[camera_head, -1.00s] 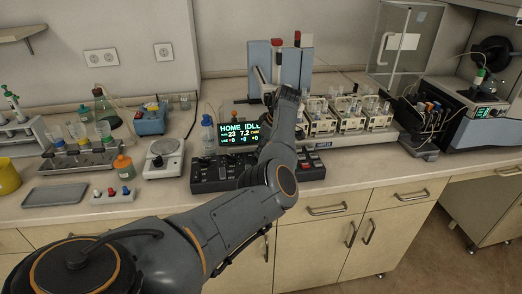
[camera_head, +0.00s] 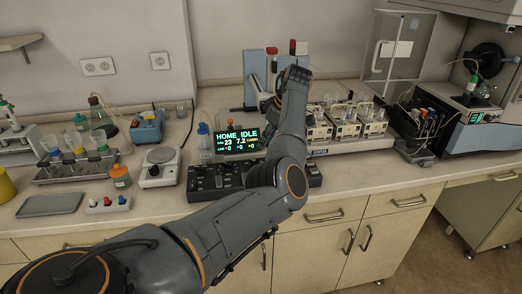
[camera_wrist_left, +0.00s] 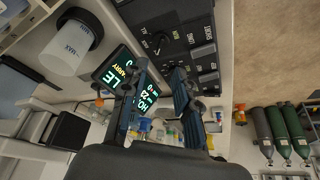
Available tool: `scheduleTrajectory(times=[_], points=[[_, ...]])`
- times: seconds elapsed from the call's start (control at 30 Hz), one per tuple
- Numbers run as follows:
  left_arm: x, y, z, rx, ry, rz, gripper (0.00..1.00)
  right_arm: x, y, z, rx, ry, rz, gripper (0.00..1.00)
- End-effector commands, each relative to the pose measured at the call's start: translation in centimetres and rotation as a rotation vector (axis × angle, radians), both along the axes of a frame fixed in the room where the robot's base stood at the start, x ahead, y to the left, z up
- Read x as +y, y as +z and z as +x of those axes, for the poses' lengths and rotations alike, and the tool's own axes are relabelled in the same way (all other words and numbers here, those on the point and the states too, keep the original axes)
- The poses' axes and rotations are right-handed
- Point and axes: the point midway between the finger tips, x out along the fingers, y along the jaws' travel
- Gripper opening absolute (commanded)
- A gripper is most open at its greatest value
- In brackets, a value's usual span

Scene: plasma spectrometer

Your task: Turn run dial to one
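My left arm covers the right part of the panel in the head view. In the left wrist view the panel (camera_wrist_left: 203,32) shows rows of buttons and a small dark knob (camera_wrist_left: 160,40) with a pale label beside it. The label is too small to read surely, so I cannot tell if this is the run dial. My left gripper (camera_wrist_left: 160,72) is open and empty, its fingers apart, in front of the panel and the display (camera_wrist_left: 112,75). My right gripper is out of view.
A balance (camera_head: 160,167) and a small block with coloured knobs (camera_head: 107,205) stand left of the panel. A row of sample modules (camera_head: 345,128) stands to the right. Blue-grey columns (camera_head: 252,78) rise behind.

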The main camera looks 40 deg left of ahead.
Motion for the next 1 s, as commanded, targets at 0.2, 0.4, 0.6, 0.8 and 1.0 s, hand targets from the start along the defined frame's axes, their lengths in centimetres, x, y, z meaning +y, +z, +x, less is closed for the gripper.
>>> scheduleTrajectory(times=[0.2, 0.4, 0.6, 0.8, 1.0], points=[[-1.0, 2.4, 0.2, -0.001, 0.000, 0.000, 0.30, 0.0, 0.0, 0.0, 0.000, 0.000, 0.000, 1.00], [-1.1, 2.7, 0.2, 0.000, -0.001, 0.000, 0.30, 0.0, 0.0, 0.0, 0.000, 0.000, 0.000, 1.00], [-1.1, 2.7, 0.2, 0.000, 0.000, 0.000, 0.30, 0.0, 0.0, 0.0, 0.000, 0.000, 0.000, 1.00], [-1.1, 2.6, 0.2, 0.000, 0.000, 0.000, 0.30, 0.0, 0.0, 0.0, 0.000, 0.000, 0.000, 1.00], [-1.1, 2.6, 0.2, 0.001, 0.000, 0.000, 0.30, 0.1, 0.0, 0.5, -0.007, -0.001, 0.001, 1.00]])
